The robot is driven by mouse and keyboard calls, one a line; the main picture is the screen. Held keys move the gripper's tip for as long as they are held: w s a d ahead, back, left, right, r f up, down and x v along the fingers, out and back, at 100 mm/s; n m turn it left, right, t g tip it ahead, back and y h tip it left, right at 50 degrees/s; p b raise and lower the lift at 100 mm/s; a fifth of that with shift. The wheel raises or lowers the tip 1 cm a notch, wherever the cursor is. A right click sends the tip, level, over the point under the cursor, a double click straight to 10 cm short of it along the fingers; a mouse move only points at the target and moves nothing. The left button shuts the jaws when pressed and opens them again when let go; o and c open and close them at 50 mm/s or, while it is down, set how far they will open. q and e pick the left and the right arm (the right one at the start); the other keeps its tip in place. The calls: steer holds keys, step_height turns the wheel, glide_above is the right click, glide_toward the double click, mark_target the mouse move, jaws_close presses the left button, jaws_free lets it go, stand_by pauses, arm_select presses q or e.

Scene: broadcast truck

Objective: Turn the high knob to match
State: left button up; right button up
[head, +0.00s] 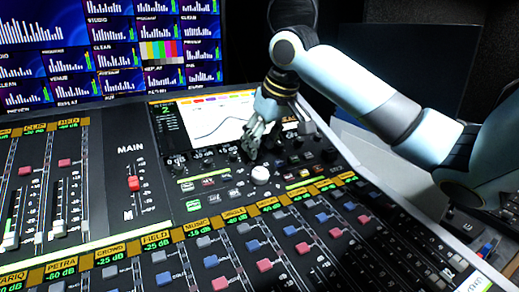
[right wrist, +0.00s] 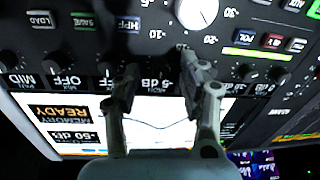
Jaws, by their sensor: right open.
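The mixing desk has a row of small black knobs below its screen (head: 213,118). I cannot read which one is labelled high. My right gripper (head: 253,148) is above this knob row, at the screen's lower right edge. The right finger partly covers a knob (right wrist: 187,47). My left gripper is out of view.
A large white knob (head: 260,175) stands just below the gripper; it also shows in the right wrist view (right wrist: 197,10). Lit buttons (head: 193,205) and a red MAIN fader (head: 133,183) lie left. Fader rows fill the front. A monitor wall (head: 110,50) stands behind.

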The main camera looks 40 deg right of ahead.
steer(key=shift+w+f, duration=0.2)
steer(key=shift+f, duration=0.3)
jaws_close()
steer(key=shift+r+p, duration=0.15)
steer(key=shift+p, duration=0.3)
steer(key=m+p, duration=0.2)
steer(key=p, duration=0.3)
steer(key=m+p, duration=0.2)
steer(key=p, duration=0.3)
steer(key=shift+s+a+r, duration=0.1)
steer(key=shift+r, duration=0.3)
steer(key=m+p, duration=0.2)
steer(key=p, duration=0.1)
steer(key=m+p, duration=0.2)
steer(key=p, duration=0.2)
steer(key=m+p, duration=0.2)
steer(key=p, duration=0.2)
steer(key=shift+f+m+t, duration=0.3)
steer(key=shift+f+t, duration=0.05)
steer(key=shift+t, duration=0.05)
steer(key=shift+f+m+h+p, duration=0.15)
steer(key=shift+m+h+p, duration=0.15)
steer(key=shift+m+p, duration=0.45)
